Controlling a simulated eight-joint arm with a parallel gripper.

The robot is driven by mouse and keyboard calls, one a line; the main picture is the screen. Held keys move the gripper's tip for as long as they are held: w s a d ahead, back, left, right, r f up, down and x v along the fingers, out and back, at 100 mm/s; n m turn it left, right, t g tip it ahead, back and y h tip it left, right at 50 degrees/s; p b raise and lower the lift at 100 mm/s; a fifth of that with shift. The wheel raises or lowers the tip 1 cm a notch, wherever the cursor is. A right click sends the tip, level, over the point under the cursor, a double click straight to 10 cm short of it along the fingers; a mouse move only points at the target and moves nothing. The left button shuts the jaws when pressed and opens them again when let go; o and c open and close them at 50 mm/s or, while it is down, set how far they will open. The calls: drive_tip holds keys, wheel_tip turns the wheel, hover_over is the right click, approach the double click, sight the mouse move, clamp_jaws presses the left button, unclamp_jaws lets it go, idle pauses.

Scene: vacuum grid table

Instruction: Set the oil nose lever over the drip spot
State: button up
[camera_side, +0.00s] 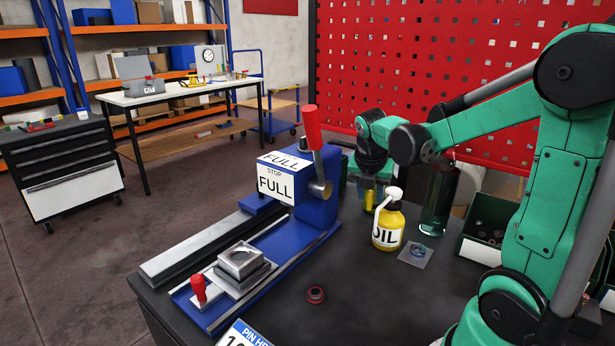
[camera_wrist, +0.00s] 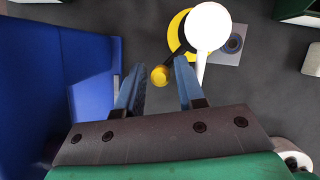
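The yellow oil bottle (camera_side: 388,228) stands upright on the dark table, with a white nose (camera_side: 391,194) on top. In the wrist view the nose's round white top (camera_wrist: 208,27) hides much of the bottle, and a dark lever with a yellow tip (camera_wrist: 160,76) reaches toward the lower left. My gripper (camera_wrist: 158,86) is open, with its blue fingers on either side of that tip and gaps showing on both sides. The grey square plate with a dark round spot (camera_side: 417,252) lies right of the bottle; this spot also shows in the wrist view (camera_wrist: 234,45).
A blue fixture with a red-handled lever (camera_side: 311,128) and white FULL labels stands close at left. A dark green bottle (camera_side: 440,200) and a dark bin (camera_side: 488,218) stand at right. A dark red ring (camera_side: 315,294) lies in front, with bare table around it.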

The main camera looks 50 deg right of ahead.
drive_tip(key=shift+d+f, duration=0.1)
drive_tip(key=shift+f, duration=0.2)
clamp_jaws()
idle(1.3)
